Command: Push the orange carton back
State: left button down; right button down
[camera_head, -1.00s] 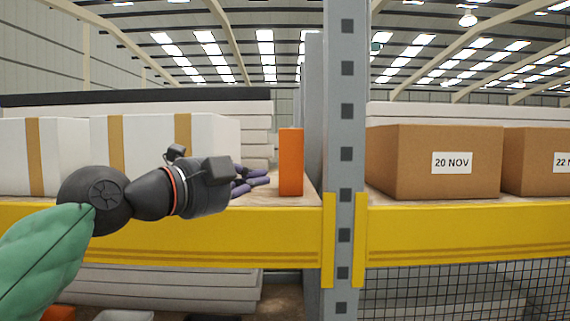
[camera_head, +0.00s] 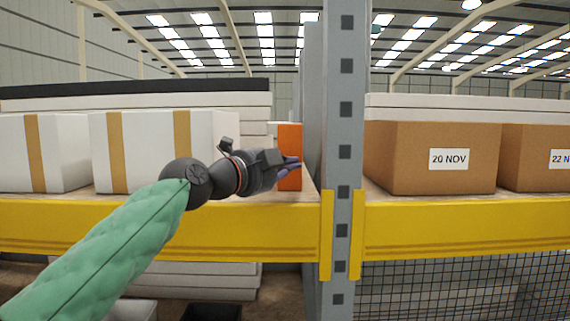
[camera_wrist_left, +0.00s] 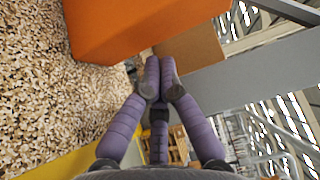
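The orange carton (camera_head: 289,142) stands upright on the shelf, close to the grey rack post. My left gripper (camera_head: 293,165) overlaps the carton's lower front in the head view, its purple fingers pointing right. In the left wrist view the carton (camera_wrist_left: 150,25) fills the top, just beyond the fingers. The purple fingertips (camera_wrist_left: 160,76) are drawn together with nothing between them. A small gap seems to show between fingertips and carton, but I cannot tell for sure whether they touch. My right gripper is in neither view.
White boxes with tan tape (camera_head: 150,150) stand left of the carton. A grey upright post (camera_head: 345,120) is just right of it. A yellow beam (camera_head: 150,228) runs along the shelf front. Brown boxes (camera_head: 430,158) sit beyond the post. The chipboard shelf surface (camera_wrist_left: 40,90) beside the carton is bare.

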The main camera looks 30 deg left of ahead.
pick_arm(q)
jog(key=shift+w+a, duration=0.35)
jog(key=shift+w, duration=0.1)
jog(key=shift+w+a, duration=0.15)
jog(key=shift+w, duration=0.1)
jog(key=w+a+b, duration=0.1)
jog(key=w, duration=0.1)
jog(key=w+a+b, duration=0.1)
jog(key=w+a, duration=0.1)
jog(key=shift+w, duration=0.25)
jog(key=shift+w+a, duration=0.4)
jog(key=shift+s+d, duration=0.15)
